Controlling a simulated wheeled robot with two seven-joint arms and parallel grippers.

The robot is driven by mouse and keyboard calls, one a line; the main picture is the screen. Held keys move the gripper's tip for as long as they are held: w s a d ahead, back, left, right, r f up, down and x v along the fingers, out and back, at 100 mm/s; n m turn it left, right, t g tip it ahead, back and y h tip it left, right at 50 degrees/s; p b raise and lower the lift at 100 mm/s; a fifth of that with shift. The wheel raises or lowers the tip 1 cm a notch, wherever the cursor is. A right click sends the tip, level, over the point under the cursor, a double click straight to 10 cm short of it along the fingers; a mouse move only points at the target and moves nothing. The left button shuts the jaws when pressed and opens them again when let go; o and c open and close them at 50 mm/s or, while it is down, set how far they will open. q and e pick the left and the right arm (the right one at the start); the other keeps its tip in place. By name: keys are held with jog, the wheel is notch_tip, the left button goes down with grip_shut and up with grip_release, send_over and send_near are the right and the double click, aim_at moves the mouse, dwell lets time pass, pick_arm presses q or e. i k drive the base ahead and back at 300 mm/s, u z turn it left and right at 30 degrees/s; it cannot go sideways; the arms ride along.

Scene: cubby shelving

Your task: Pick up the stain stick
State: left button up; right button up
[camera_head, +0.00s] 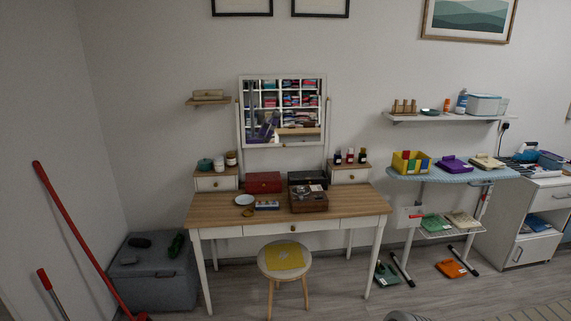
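I cannot make out with certainty which thing is the stain stick. A small orange item (447,105) and a blue bottle (462,99) stand on the wall shelf (430,117) at the right; they are too small to identify. Neither of my grippers shows in the head view, so I cannot see whether they are open or hold anything.
A dressing table (220,211) with a mirror stands in the middle, a round stool (263,269) before it. An ironing board (400,176) and white cabinet (505,220) stand right. A grey storage box (180,290) and red pole (75,230) are left.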

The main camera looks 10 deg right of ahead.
aim_at(447, 103)
jog(key=i, duration=1.1)
jog(key=z, duration=1.5)
jog(key=i, duration=1.9)
jog(key=z, duration=1.45)
